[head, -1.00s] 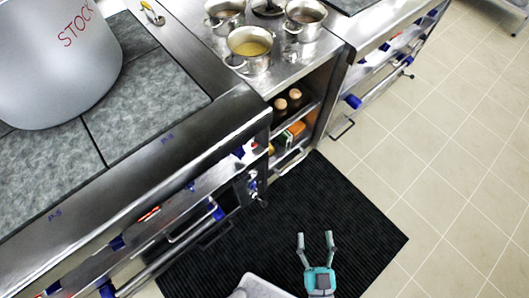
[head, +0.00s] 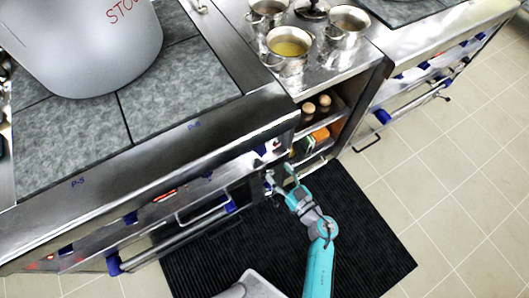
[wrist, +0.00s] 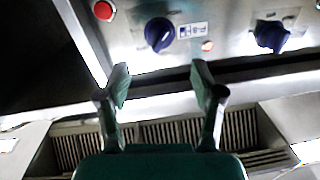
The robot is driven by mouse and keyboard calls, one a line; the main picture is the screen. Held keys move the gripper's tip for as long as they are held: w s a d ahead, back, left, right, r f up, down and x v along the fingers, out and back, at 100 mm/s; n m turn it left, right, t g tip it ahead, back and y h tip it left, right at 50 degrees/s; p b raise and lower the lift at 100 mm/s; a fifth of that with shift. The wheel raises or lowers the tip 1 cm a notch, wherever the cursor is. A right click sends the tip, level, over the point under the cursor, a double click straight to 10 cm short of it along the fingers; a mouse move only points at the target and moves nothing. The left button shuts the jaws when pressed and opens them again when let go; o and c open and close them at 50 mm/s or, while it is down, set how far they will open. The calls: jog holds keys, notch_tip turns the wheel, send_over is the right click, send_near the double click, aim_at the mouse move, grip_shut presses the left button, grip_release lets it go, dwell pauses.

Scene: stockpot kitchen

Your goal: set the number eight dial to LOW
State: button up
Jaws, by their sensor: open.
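A dark blue dial (wrist: 159,34) is on the steel front panel in the wrist view. A small label (wrist: 193,30) beside it looks like P-8, upside down. My gripper (wrist: 160,76) is open and empty, its two fingers spread just short of this dial and apart from it. In the head view my gripper (head: 281,176) is at the right end of the left range's front, by a blue knob (head: 262,151). The dial's setting marks are too small to read.
A second blue dial (wrist: 270,36) and a red button (wrist: 103,10) flank the dial. A bar handle (head: 205,208) juts out from the range front. A black mat (head: 370,255) covers the floor. A large stockpot (head: 85,50) stands on the range.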

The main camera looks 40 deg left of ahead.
aim_at(264, 154)
jog(key=x, duration=0.9)
jog(key=shift+a, duration=0.15)
jog(key=c, duration=1.1)
